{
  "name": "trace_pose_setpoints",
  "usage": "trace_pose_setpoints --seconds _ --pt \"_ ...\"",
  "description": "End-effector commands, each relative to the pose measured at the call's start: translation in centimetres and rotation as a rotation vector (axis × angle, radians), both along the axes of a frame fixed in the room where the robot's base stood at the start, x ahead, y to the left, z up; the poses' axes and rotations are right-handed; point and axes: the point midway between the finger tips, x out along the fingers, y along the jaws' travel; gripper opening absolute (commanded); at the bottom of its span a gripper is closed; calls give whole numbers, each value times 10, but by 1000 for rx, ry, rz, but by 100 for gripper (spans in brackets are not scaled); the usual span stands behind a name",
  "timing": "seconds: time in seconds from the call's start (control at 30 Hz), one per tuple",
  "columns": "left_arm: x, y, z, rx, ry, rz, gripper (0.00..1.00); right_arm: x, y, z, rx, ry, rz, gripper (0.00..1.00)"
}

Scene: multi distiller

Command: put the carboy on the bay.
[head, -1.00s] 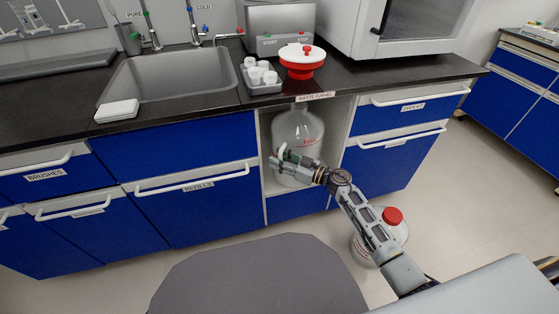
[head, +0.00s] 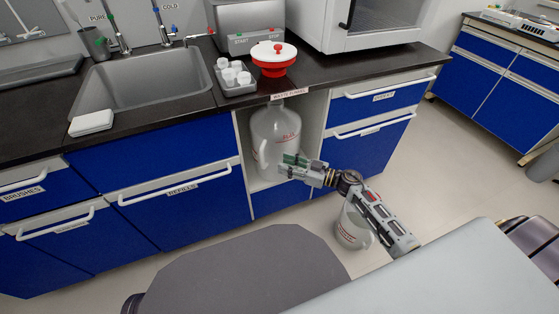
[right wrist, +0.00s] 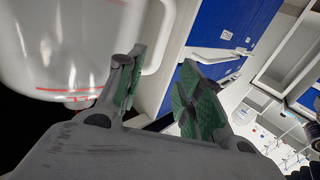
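A large translucent white carboy (head: 272,128) with red markings stands upright in the open bay (head: 317,125) under the waste funnel label. My right gripper (head: 291,161) is in front of the lower right part of the bay carboy. In the right wrist view its two green-padded fingers (right wrist: 158,98) are apart with nothing held between them. The bay carboy (right wrist: 60,50) fills the left of that view, with its handle just behind the left finger. My left gripper is out of view.
The black counter above carries a sink (head: 150,85), a red and white funnel (head: 273,62) and a tray of small white cups (head: 234,78). Blue drawers (head: 185,205) flank the bay. A grey rounded surface (head: 245,270) lies in front. Floor is clear at right.

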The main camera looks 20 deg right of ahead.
Motion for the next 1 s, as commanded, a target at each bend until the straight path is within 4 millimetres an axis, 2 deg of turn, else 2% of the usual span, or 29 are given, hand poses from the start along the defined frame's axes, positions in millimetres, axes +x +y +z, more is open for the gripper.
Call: trace_pose_setpoints --seconds 0.27,0.77,1.0 --pt "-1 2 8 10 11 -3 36 -9 -8 0 0 0 1 36" --pt "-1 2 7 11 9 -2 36 -8 -8 0 1 -1 0 36" --pt "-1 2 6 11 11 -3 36 -6 -7 5 14 -25 -58 36"
